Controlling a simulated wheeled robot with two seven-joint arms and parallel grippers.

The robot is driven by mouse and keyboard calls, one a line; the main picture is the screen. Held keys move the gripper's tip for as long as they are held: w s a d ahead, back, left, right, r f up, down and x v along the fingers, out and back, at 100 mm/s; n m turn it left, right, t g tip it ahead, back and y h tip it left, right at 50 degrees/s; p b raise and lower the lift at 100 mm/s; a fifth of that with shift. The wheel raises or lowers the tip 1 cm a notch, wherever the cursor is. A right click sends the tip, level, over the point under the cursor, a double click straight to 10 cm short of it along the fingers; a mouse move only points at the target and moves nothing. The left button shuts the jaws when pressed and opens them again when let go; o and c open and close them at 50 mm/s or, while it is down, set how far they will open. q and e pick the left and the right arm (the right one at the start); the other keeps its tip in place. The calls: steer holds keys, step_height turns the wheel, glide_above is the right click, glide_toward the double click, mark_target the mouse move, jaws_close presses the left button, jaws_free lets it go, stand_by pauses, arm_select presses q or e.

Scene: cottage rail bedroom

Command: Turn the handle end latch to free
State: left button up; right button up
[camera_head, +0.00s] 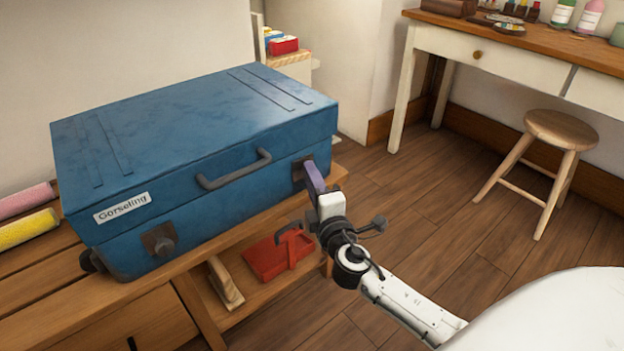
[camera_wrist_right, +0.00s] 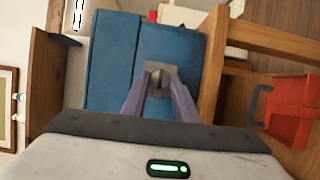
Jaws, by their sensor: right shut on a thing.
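A blue suitcase (camera_head: 200,150) lies flat and closed on a wooden bench, with a grey handle (camera_head: 235,171) and a "Gorseling" label on its front. A dark latch with a round knob (camera_head: 163,241) is at the front's left end. Another latch is at the right end, mostly hidden by my right gripper (camera_head: 311,180) in the head view. In the right wrist view its grey plate and round slotted knob (camera_wrist_right: 158,82) show between the purple fingers of my right gripper (camera_wrist_right: 158,100). That gripper is shut on the knob. My left gripper is out of view.
Pink and yellow rolls (camera_head: 27,228) lie left of the suitcase. A stool (camera_head: 560,130) and a desk (camera_head: 500,62) stand to the right, with open floor between.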

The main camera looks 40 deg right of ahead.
steer(key=o, duration=1)
steer(key=shift+a, duration=0.1)
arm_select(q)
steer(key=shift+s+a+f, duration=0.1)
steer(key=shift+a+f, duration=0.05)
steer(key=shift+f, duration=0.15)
arm_select(e)
steer(key=v, duration=1)
steer(key=shift+s, duration=0.15)
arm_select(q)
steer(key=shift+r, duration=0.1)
